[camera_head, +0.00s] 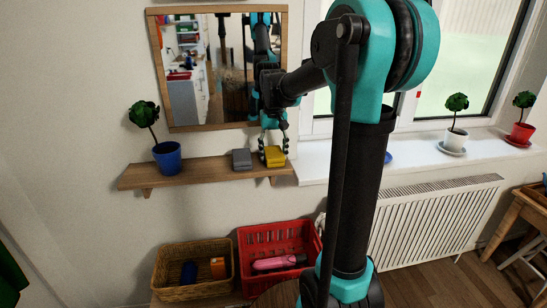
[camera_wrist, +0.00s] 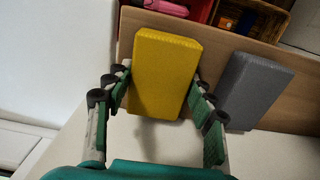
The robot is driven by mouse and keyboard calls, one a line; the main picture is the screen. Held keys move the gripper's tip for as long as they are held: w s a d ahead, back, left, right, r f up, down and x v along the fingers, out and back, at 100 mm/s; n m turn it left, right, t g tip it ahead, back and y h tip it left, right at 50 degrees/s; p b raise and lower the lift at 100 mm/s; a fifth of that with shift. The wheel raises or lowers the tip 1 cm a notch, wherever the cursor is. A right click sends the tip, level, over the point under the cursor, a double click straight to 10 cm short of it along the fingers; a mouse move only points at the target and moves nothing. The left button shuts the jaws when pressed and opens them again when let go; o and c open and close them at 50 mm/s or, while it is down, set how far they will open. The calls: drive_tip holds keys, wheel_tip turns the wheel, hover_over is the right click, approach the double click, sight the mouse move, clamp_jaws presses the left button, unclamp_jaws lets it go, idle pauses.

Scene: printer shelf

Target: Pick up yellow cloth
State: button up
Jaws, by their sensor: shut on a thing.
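The yellow cloth (camera_head: 275,158) is a folded block at the right end of the wooden shelf, below the mirror. My gripper (camera_head: 273,140) reaches it from above. In the wrist view the yellow cloth (camera_wrist: 163,72) lies between the two fingers of my gripper (camera_wrist: 159,88), one on each long side, and they are shut on it. The cloth appears at shelf level; I cannot tell whether it touches the board. A similar grey cloth (camera_head: 241,159) lies just left of it on the shelf, and right of it in the wrist view (camera_wrist: 254,90).
The wooden shelf (camera_head: 205,172) also holds a blue-potted plant (camera_head: 167,157). A mirror (camera_head: 187,129) hangs close behind my arm. Below are a wicker basket (camera_head: 190,292) and a red crate (camera_head: 272,230) with items inside. A windowsill (camera_head: 425,160) with potted plants is at right.

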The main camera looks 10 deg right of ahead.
sight(274, 153)
drive_tip(key=shift+c, duration=1.4)
drive_tip(key=shift+s+r, duration=0.2)
drive_tip(key=shift+r, duration=0.25)
drive_tip(key=r, duration=0.6)
drive_tip(key=shift+s+r, duration=0.1)
drive_tip(key=shift+s, duration=0.3)
drive_tip(key=s, duration=1.8)
drive_tip(key=shift+s, duration=0.4)
drive_tip(key=o, duration=0.7)
drive_tip(key=c, duration=0.4)
drive_tip(key=shift+c, duration=0.3)
